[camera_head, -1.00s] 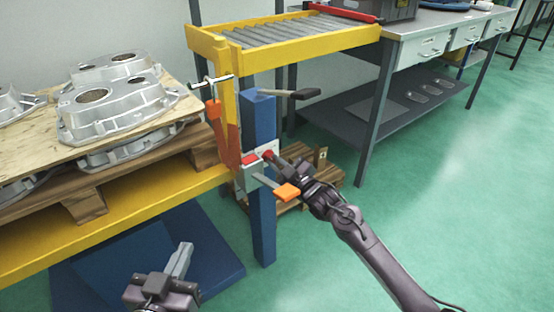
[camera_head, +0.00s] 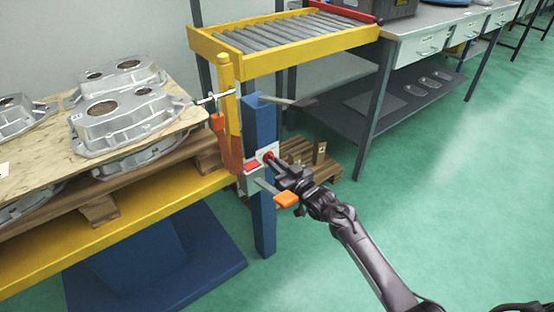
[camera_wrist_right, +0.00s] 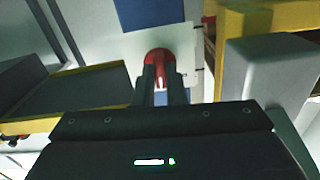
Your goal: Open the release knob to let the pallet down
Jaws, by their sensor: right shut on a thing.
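The release knob is red and round (camera_head: 269,156), on a pale plate (camera_head: 262,150) fixed to the blue post (camera_head: 262,200). My right gripper (camera_head: 274,160) reaches it from the right and is shut on it. In the right wrist view the red knob (camera_wrist_right: 158,58) sits between the two dark fingers (camera_wrist_right: 163,80). The pallet (camera_head: 98,210) is wooden, carries several aluminium castings (camera_head: 125,118) and rests on the yellow lift platform (camera_head: 120,238). My left gripper is out of the head view.
A lever with an orange end (camera_head: 286,199) lies just below my right gripper. A grey-ended handle (camera_head: 300,103) sticks out above it. A yellow roller conveyor (camera_head: 290,50) and a grey workbench (camera_head: 420,65) stand behind. Green floor is clear at the right.

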